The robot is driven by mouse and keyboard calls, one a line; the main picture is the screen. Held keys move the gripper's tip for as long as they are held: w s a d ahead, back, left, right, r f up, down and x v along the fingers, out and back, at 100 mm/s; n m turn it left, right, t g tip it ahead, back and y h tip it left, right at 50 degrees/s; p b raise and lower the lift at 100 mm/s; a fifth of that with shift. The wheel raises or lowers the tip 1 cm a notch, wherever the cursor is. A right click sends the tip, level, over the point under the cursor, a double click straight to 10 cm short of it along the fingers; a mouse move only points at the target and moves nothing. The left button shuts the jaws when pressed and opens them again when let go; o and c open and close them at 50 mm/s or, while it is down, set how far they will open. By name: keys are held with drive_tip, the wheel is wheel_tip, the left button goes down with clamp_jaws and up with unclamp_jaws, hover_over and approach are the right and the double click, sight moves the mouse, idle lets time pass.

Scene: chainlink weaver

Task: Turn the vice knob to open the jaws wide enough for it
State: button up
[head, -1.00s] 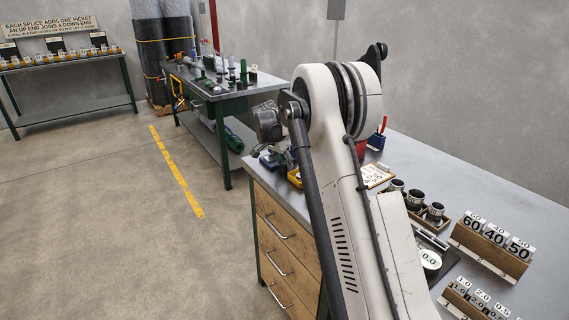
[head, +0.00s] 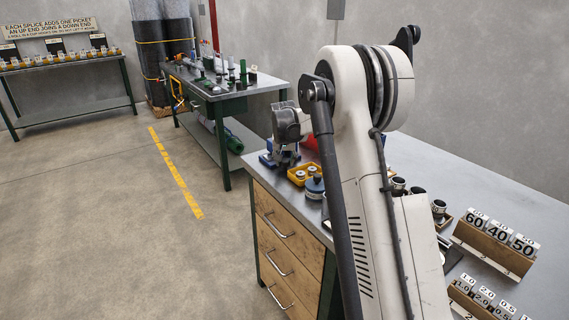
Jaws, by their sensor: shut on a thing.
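A small blue and grey device, apparently the vice (head: 267,159), sits at the far left end of the near workbench. My arm reaches over the bench. My gripper (head: 285,156) is small and partly hidden below the grey wrist, right at the device. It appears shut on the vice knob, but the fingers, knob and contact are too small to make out. The jaw gap cannot be seen.
A yellow tray (head: 297,178) and a blue-topped round item (head: 314,187) stand close by on the bench. Number blocks (head: 497,235) stand at the right. Another workbench (head: 240,92) stands behind. The floor on the left is clear.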

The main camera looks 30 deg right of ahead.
drive_tip(key=n, duration=0.2)
drive_tip(key=n+y, duration=0.1)
drive_tip(key=n, duration=0.1)
drive_tip(key=shift+d+n+t+y+b, duration=0.15)
drive_tip(key=shift+n+t+y+b, duration=0.15)
drive_tip(key=shift+b, duration=0.05)
drive_tip(key=n+y, duration=0.1)
drive_tip(key=n, duration=0.3)
drive_tip(key=shift+y, duration=0.3)
drive_tip(key=shift+n, duration=0.3)
drive_tip(key=o, duration=0.8)
drive_tip(key=shift+o, duration=0.2)
drive_tip(key=v, duration=1.2)
drive_tip(key=shift+w+r, duration=0.1)
